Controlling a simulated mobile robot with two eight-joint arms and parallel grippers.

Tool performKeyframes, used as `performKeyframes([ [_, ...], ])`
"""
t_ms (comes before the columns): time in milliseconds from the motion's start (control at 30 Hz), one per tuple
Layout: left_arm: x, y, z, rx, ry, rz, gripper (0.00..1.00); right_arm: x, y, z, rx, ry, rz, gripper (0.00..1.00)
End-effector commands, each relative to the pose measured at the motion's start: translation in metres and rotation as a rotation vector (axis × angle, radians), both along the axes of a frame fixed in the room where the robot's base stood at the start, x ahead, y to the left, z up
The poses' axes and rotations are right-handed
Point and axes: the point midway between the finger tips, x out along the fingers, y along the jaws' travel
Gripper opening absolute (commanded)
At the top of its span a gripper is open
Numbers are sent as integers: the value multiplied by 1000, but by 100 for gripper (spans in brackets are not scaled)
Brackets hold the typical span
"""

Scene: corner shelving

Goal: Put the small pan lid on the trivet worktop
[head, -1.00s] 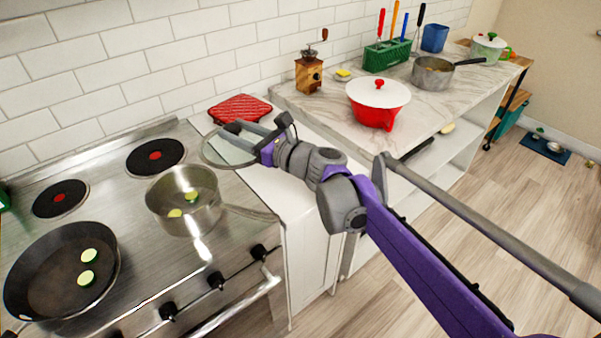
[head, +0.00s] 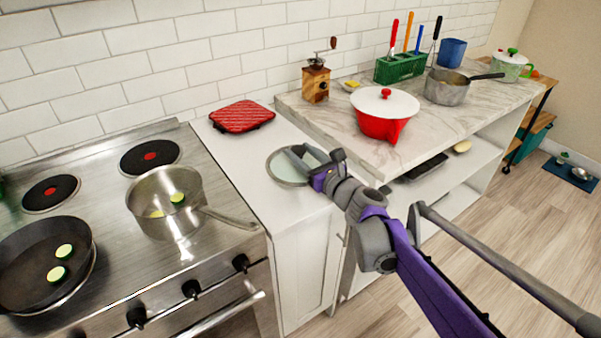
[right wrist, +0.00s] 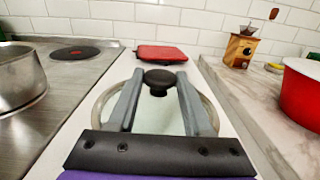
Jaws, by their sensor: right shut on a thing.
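The small pan lid is a round glass disc with a pale rim (head: 274,170) and a black knob. My right gripper (head: 298,158) is shut on the lid's knob, which shows in the right wrist view (right wrist: 159,80) between the two fingertips. The lid is over the white worktop (head: 251,152) between stove and shelf; I cannot tell whether it touches the surface. The red quilted trivet (head: 241,117) lies at the back of this worktop, beyond the lid; it also shows in the right wrist view (right wrist: 162,53). My left gripper is not in view.
A steel saucepan (head: 147,207) with its handle pointing right and a black frying pan (head: 30,277) stand on the stove. A red pot with a white lid (head: 382,127) and a wooden grinder (head: 316,84) stand on the marble counter at right.

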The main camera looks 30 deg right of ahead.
Motion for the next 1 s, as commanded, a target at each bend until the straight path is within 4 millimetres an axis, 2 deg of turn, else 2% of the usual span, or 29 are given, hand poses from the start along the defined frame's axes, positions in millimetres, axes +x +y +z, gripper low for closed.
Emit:
performKeyframes([
  [167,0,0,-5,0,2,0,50,0,0,-14,0,0,1,0],
  [400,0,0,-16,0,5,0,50,0,0,-45,1,0,1,0],
  [767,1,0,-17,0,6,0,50,0,1,-48,1,0,2,0],
  [800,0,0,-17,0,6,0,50,0,0,-48,0,0,1,56],
  [933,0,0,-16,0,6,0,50,0,0,-48,0,0,1,79],
  [1000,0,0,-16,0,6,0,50,0,1,-47,0,0,1,80],
])
